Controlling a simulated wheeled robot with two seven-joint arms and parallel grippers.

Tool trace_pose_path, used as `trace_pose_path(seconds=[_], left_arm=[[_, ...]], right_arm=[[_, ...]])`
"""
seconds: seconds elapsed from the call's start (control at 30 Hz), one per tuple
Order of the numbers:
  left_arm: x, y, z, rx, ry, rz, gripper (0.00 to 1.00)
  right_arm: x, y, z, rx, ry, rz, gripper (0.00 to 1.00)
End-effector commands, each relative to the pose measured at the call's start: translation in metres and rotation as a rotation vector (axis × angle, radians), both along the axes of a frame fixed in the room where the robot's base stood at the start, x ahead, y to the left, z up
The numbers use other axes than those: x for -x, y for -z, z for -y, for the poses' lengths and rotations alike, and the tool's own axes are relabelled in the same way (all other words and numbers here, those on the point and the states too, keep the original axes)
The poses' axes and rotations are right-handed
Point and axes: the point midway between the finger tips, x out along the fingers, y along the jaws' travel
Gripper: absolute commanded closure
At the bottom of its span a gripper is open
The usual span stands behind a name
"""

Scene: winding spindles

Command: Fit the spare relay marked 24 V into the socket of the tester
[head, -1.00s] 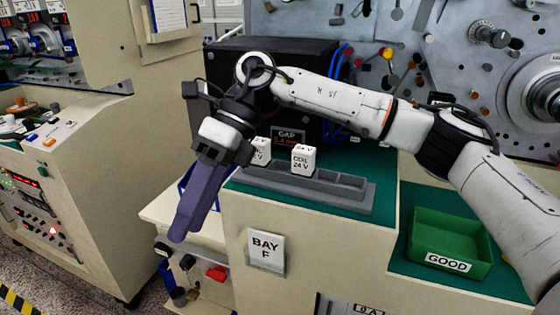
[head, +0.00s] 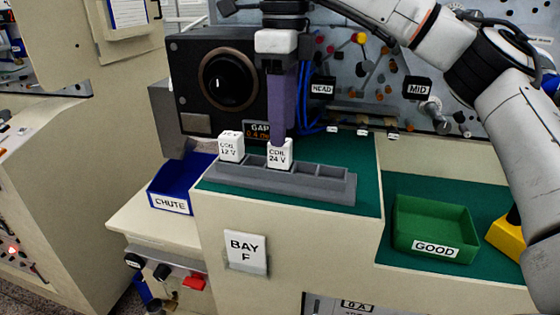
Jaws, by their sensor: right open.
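The white relay marked COIL 24 V (head: 279,156) stands upright in a slot of the grey rack (head: 330,190). A second white relay marked COIL 12 V (head: 231,148) stands in the same rack to its left. My right gripper (head: 279,140) points down at the 24 V relay, with its purple fingers at the relay's top. The fingers hide each other, so the gap between them and any contact are unclear. The black box with a large dial and a GAP display (head: 190,60) stands behind; I cannot tell whether it is the tester. My left gripper is out of view.
A green tray marked GOOD (head: 435,220) sits on the lower right surface, with a yellow object (head: 508,238) beside it. A blue CHUTE bin (head: 170,200) is at the left. The rack's right compartments look empty. Green mat (head: 365,170) lies bare around the rack.

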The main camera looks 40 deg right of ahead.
Motion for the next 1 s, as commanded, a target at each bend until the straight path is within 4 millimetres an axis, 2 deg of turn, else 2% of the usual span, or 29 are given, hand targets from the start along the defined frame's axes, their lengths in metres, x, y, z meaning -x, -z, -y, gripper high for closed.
trace_pose_path(seconds=[0.2,0.3,0.57,0.6,0.87,1.0], left_arm=[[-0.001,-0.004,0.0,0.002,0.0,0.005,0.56],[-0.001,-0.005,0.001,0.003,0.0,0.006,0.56],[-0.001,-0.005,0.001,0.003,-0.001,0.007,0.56],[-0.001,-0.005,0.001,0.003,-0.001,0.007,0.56],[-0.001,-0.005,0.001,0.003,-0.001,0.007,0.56],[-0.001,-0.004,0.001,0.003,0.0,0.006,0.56]], right_arm=[[-0.003,0.033,-0.003,0.0,0.0,-0.004,0.53],[-0.003,0.043,-0.003,0.0,0.0,-0.001,0.53],[-0.004,0.047,-0.004,-0.001,0.0,0.0,0.53],[-0.004,0.047,-0.004,-0.001,0.0,0.0,0.55],[-0.004,0.047,-0.004,-0.001,0.0,0.0,0.98],[-0.004,0.047,-0.004,-0.001,0.0,0.0,0.98]])
